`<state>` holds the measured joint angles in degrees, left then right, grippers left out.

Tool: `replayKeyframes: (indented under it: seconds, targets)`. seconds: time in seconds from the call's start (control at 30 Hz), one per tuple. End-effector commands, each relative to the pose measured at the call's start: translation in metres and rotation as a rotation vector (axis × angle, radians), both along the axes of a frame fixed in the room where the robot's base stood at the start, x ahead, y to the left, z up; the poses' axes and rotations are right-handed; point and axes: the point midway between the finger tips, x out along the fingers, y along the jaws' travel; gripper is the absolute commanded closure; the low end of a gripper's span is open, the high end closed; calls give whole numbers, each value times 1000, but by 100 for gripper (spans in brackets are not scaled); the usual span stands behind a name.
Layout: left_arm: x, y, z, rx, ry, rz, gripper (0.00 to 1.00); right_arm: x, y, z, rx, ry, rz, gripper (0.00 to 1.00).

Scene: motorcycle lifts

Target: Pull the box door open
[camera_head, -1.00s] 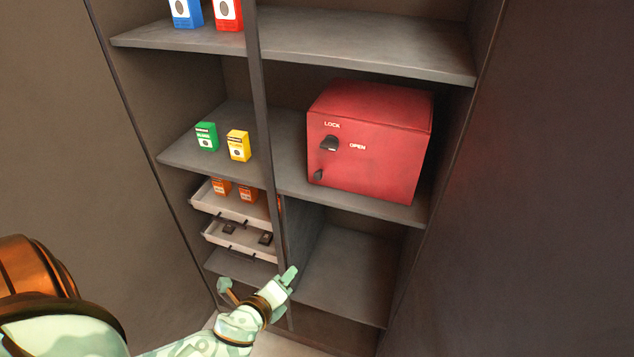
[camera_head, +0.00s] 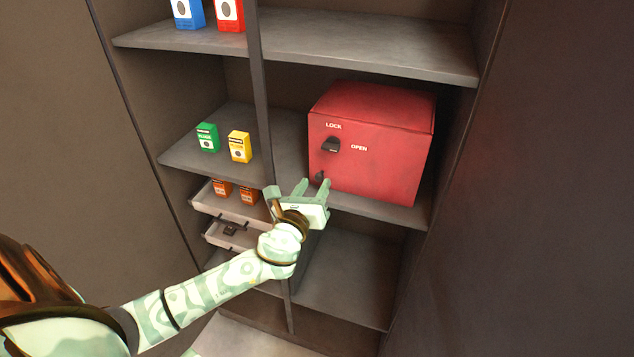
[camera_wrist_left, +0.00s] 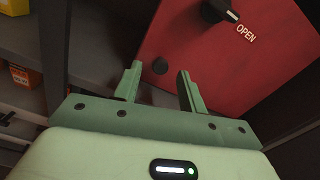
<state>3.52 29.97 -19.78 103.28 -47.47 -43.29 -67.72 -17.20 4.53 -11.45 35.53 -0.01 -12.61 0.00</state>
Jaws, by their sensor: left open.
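The red box (camera_head: 378,150) sits on the middle shelf, its front door shut. The door bears a black latch (camera_head: 331,145) with the words LOCK and OPEN, and a small dark knob (camera_head: 320,177) lower on its left edge. My left gripper (camera_head: 316,183) is open and empty just in front of the lower left of the door. In the left wrist view the knob (camera_wrist_left: 160,66) shows beyond and between the two open fingers (camera_wrist_left: 158,85), apart from them. The latch (camera_wrist_left: 219,11) is at the top of that view. My right gripper is not in view.
A vertical post (camera_head: 262,110) stands left of the box. Green (camera_head: 207,138) and yellow (camera_head: 239,146) packs stand on the left shelf, with trays (camera_head: 228,203) below them. The compartment (camera_head: 345,280) under the box is empty.

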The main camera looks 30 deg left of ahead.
Motion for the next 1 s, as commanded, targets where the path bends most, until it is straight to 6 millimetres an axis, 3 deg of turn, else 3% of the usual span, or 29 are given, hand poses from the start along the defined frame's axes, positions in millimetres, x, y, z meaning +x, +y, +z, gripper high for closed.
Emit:
replayKeyframes:
  seconds: [0.2,0.5,0.67,1.0]
  targets:
    - [23,5,-1,1,0,-1,59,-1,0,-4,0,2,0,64]
    - [25,6,0,0,1,-1,59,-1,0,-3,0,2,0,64]
    - [25,6,0,0,1,-1,100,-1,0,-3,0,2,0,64]
    - [24,8,0,-1,1,17,100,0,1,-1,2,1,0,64]
